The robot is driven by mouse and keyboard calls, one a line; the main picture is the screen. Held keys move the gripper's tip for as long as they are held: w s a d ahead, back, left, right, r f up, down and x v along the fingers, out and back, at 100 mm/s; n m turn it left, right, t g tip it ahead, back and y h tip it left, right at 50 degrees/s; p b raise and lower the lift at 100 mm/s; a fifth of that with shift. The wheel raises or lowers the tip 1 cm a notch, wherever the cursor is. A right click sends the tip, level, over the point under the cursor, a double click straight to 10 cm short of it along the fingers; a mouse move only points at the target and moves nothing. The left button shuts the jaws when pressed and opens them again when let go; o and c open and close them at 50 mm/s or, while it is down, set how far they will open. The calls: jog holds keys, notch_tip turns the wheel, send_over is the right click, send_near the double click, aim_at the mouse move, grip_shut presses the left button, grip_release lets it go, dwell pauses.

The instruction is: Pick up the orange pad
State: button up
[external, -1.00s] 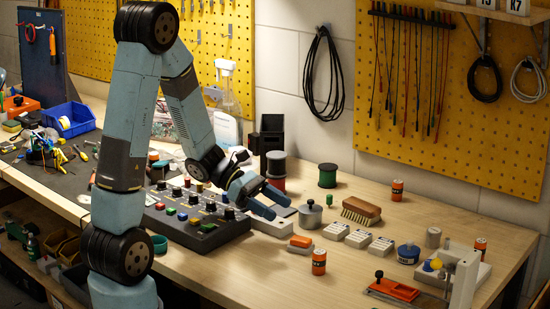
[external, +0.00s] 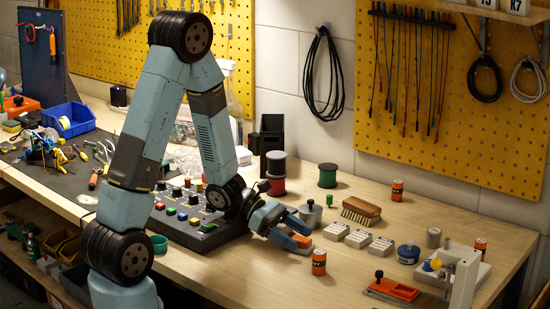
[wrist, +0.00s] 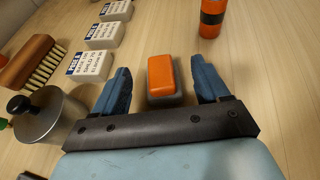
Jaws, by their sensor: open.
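The orange pad (wrist: 161,76) lies on the bench with a grey lower part, and in the wrist view it sits between my two fingers with a gap on each side. In the external view the orange pad (external: 301,241) shows beside my fingertips, partly hidden by them. My gripper (wrist: 163,84) is open, with one blue finger left and one right of the pad. In the external view my gripper (external: 297,234) is low over the bench. I cannot tell how far the fingertips are above the wood.
Several white labelled blocks (external: 358,238) stand right of the pad. An orange and black can (external: 319,262) stands in front. A metal pot with a black knob (external: 311,214) and a wooden brush (external: 361,210) are behind. The button panel (external: 200,225) is left.

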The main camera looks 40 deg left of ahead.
jog(key=shift+w+d+f, duration=0.15)
jog(key=shift+d+f, duration=0.1)
jog(key=shift+d, duration=0.35)
jog(key=shift+c, duration=0.2)
jog(key=c, duration=1.1)
